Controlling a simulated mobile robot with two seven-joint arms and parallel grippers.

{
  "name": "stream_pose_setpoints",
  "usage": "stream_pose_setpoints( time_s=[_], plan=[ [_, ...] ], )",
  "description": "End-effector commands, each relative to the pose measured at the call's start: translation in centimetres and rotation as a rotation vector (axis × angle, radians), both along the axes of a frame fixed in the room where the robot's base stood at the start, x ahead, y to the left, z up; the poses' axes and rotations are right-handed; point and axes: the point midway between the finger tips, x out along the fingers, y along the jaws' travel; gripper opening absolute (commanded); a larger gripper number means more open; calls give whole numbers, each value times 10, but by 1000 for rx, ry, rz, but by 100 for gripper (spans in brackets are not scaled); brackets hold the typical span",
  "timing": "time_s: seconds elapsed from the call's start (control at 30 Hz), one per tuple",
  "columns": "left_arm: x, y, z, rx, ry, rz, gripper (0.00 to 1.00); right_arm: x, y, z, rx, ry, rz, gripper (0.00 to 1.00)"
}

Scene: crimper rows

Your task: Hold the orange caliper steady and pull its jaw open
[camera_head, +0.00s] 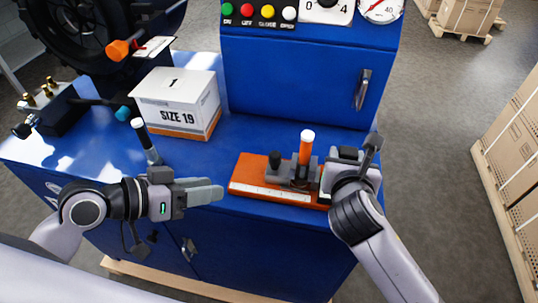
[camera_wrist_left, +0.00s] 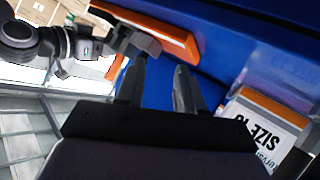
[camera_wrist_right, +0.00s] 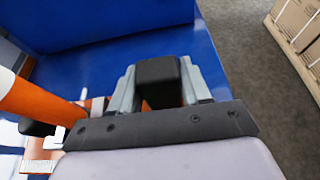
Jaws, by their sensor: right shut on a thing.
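The orange caliper (camera_head: 240,185) lies on the blue bench top, with a pale scale strip along its front edge. An orange post with a white cap (camera_head: 306,147) and a black knob (camera_head: 274,160) stand up from its grey middle part. My right gripper (camera_head: 348,165) is at the caliper's right end, shut on a black block (camera_wrist_right: 158,80) that shows between its fingers. The arm hides that end in the head view. My left gripper (camera_head: 218,191) is empty, just left of the caliper's left end; its fingers (camera_wrist_left: 160,80) stand apart in the left wrist view.
A white and orange SIZE 19 box (camera_head: 175,100) stands on the bench (camera_head: 235,133) behind. A white-capped post (camera_head: 145,140) stands left of it. A blue cabinet with a handle (camera_head: 362,90) rises behind the caliper. Pallets with cartons stand right.

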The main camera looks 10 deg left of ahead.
Motion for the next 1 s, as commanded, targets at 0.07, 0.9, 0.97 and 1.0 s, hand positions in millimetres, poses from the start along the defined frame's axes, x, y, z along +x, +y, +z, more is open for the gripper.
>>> stream_pose_setpoints(
  time_s=[0.07,0.9,0.97,1.0],
  plan=[
    [8,-10,21,74,-126,-66,37,0,0,0,0,1,0,11],
    [74,-82,21,209,-343,-172,37,0,0,0,0,0,0,11],
    [80,-88,18,210,-343,-173,37,0,0,0,0,0,0,11],
    [84,-91,15,210,-342,-172,37,0,0,0,0,0,0,11]
  ],
)
